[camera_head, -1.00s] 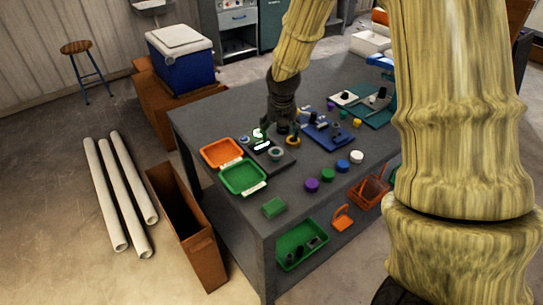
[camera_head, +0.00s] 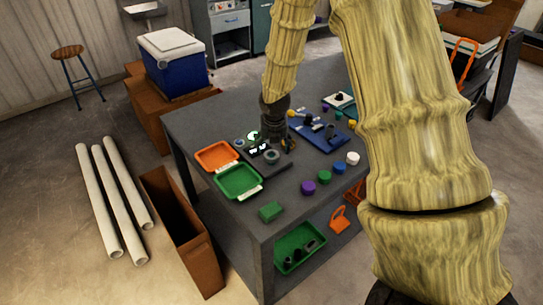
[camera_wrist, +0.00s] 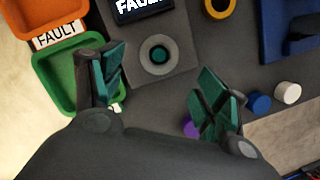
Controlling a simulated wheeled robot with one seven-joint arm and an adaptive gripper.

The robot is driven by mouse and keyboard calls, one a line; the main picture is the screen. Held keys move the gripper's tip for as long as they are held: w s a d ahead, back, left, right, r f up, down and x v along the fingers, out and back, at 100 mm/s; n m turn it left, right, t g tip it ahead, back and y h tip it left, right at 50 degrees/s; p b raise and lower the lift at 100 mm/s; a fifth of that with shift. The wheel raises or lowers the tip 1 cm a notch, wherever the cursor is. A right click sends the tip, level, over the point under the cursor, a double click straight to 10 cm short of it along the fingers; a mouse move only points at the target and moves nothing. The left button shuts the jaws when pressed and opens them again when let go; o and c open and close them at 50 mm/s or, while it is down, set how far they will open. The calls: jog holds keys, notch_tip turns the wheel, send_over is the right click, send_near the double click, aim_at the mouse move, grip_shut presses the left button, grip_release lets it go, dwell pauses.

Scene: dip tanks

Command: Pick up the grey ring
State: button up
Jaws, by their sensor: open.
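The grey ring (camera_wrist: 158,54) lies on a dark square plate (camera_wrist: 180,73), with a small teal centre showing in its hole. In the head view the ring (camera_head: 271,157) sits just in front of my gripper (camera_head: 270,145). In the wrist view my gripper (camera_wrist: 160,84) is open and empty. Its two green-padded fingers are spread wide, one at lower left and one at lower right of the ring. The ring lies between and beyond the fingertips in the picture, apart from both.
An orange tray (camera_head: 199,162) and a green tray (camera_head: 219,189) stand left of the plate. A lit display (camera_wrist: 140,8) and a yellow ring (camera_wrist: 235,8) are nearby. Purple (camera_head: 308,188), green (camera_head: 324,177), blue (camera_head: 339,168) and white (camera_head: 352,158) pieces line the table's front right.

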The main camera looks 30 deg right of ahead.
aim_at(271, 155)
jog(key=shift+w+d+f+p, duration=0.1)
jog(key=shift+w+f+p, duration=0.3)
jog(key=shift+f, duration=0.25)
jog(key=shift+w+d+f+p, duration=0.1)
jog(key=shift+w+f+p, duration=0.2)
jog(key=shift+f+p, duration=0.25)
jog(key=shift+x, duration=1.3)
jog(key=c, duration=1.2)
